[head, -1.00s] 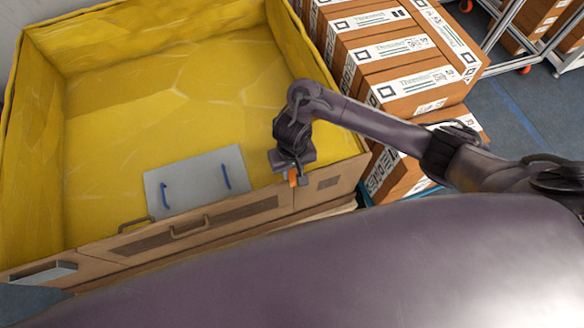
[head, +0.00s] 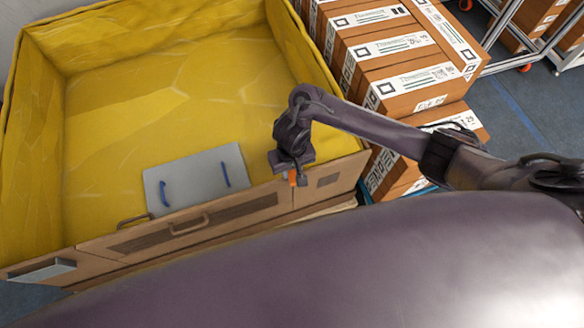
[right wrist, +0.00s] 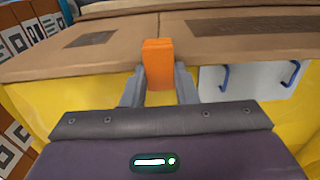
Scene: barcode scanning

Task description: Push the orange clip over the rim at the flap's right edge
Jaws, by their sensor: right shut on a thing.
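The orange clip (right wrist: 158,62) stands at the rim of the yellow-lined box, at the seam where the flap (head: 200,222) ends on its right. In the head view the clip (head: 292,178) shows only as a small orange patch under the gripper. My right gripper (right wrist: 159,85) is shut on the clip, with one grey finger on each side of it. In the head view my right gripper (head: 290,168) is over the front rim. Whether the clip sits around the rim or only against it, I cannot tell. My left gripper is out of view.
The box has a yellow liner (head: 180,90). A grey panel (head: 198,178) with two blue handles leans inside its front wall. Stacked brown cartons (head: 400,60) stand close to the right of the box. A grey piece (head: 45,271) sits at the front left corner.

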